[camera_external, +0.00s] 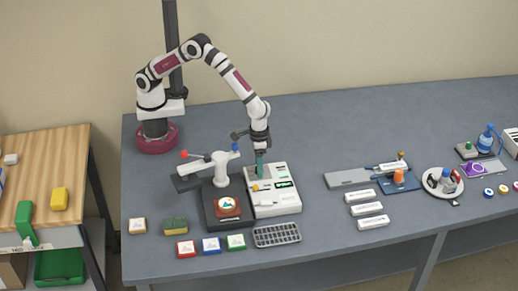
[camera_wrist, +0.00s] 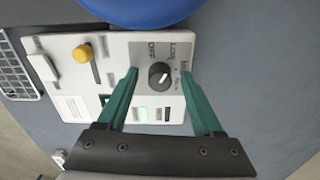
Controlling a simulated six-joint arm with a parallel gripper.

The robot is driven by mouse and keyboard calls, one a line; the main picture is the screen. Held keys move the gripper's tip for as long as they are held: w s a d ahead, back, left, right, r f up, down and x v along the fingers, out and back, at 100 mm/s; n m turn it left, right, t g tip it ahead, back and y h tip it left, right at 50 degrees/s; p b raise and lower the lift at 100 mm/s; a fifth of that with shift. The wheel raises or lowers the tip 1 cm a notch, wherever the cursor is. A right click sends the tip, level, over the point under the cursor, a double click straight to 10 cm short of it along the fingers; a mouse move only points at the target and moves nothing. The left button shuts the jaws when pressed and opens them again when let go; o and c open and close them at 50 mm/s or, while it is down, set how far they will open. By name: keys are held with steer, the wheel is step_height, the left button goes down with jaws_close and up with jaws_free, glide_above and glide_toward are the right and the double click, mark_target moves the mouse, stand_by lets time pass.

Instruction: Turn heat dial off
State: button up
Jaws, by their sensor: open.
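The heat dial (camera_wrist: 160,76) is a round black knob with a white pointer mark, on a grey plate lettered OFF and LOW, with further lettering partly hidden. The pointer slants to the upper right, roughly toward LOW. The dial is on a white control box (camera_external: 283,205), also seen in the wrist view (camera_wrist: 62,50). My gripper (camera_wrist: 159,73) is open, with teal fingers on either side of the dial; I cannot tell whether they touch it. In the external view my gripper (camera_external: 260,165) points down at the back of the box and hides the dial.
A blue rounded part (camera_wrist: 140,8) is close to the fingers at the top of the wrist view. A yellow knob (camera_wrist: 83,53) and a white switch (camera_wrist: 42,67) are on the box. A press (camera_external: 221,168) with a blue-tipped lever stands just left of the box.

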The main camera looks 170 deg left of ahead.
steer(key=shift+f, duration=0.1)
jaws_close()
stand_by(0.3)
steer(key=shift+n, duration=0.4)
steer(key=n, duration=0.4)
steer(key=shift+n, duration=2.5)
jaws_free()
